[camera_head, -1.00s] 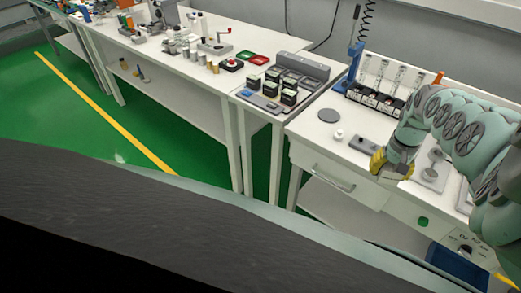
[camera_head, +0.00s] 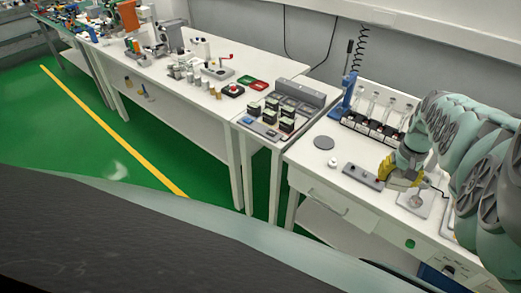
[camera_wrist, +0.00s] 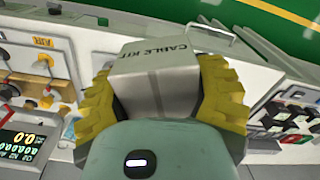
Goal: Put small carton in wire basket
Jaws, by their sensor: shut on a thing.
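The small carton (camera_wrist: 158,78) is a pale grey box lettered "CABLE KIT" in the wrist view. It sits between the two yellow fingers of my gripper (camera_wrist: 160,98), which are shut on its sides. In the head view my gripper (camera_head: 402,176) is over the right-hand white bench, near its front part. The carton cannot be made out there. I see no wire basket in either view.
The white bench (camera_head: 345,200) bears a dark disc (camera_head: 323,143), a small white knob (camera_head: 332,162), a grey block (camera_head: 363,176) and a rack of tubes (camera_head: 375,118) at the back. A grey tray (camera_head: 262,128) with dark boxes stands to the left. Green floor (camera_head: 90,130) is free.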

